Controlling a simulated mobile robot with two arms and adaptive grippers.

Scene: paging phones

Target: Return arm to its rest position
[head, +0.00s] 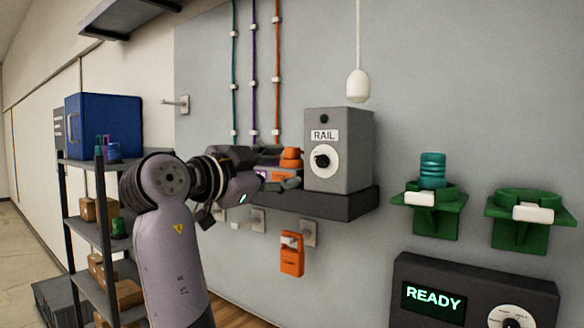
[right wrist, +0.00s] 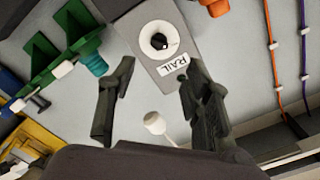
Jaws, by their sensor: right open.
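My right arm rises from the bottom of the head view, bent at the elbow. Its gripper (head: 278,171) is in front of the left part of the dark wall shelf (head: 345,204). In the right wrist view the right gripper (right wrist: 155,78) has its two fingers apart, with nothing held between them. The grey RAIL box (head: 339,150), with a round dial, stands on the shelf just right of the gripper. It also shows beyond the fingertips in the right wrist view (right wrist: 141,40). Orange parts (head: 291,158) show behind the gripper, partly hidden. My left gripper is not in view.
An orange handset (head: 291,256) hangs below the shelf. A white pendant (head: 357,86) hangs on a cord. Green brackets (head: 437,215) and a READY panel (head: 475,275) are at the right. A rack (head: 98,225) with a blue box (head: 103,125) stands at the left.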

